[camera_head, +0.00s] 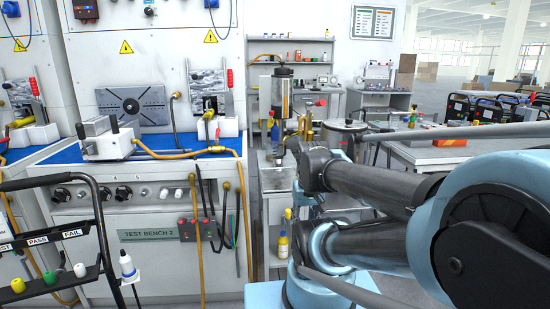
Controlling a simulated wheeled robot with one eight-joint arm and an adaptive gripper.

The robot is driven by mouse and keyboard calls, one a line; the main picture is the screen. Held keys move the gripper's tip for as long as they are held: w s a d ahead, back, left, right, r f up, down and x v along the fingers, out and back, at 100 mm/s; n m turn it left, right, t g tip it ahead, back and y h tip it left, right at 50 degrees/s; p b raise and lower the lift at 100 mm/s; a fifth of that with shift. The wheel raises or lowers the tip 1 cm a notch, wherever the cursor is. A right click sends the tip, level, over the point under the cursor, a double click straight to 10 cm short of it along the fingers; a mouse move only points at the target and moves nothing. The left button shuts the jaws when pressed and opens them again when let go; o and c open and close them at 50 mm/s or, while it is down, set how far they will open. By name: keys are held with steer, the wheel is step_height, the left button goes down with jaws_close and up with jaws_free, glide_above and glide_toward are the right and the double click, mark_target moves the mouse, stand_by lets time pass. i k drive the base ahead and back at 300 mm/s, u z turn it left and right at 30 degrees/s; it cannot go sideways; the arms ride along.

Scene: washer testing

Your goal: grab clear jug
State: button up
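I cannot clearly make out a clear jug in the head view. A pale, greyish, possibly see-through shape (274,178) shows at the front of the middle bench, just left of my arm's end, but it is too small to identify. My arm reaches in from the right and its dark end section stands in front of that bench. The gripper's fingers are not distinguishable among the dark links, so I see neither their opening nor anything held. My arm hides part of the bench behind it.
Test bench 2 (150,235) with hoses and a blue top stands left. A black rack (55,270) with coloured caps and a white bottle (128,266) is at lower left. A yellow bottle (283,246) stands low in the middle. A grey table (440,152) is at right.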

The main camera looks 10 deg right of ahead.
mark_target(272, 147)
steer(key=u, duration=0.1)
steer(key=i, duration=1.3)
steer(key=z, duration=0.15)
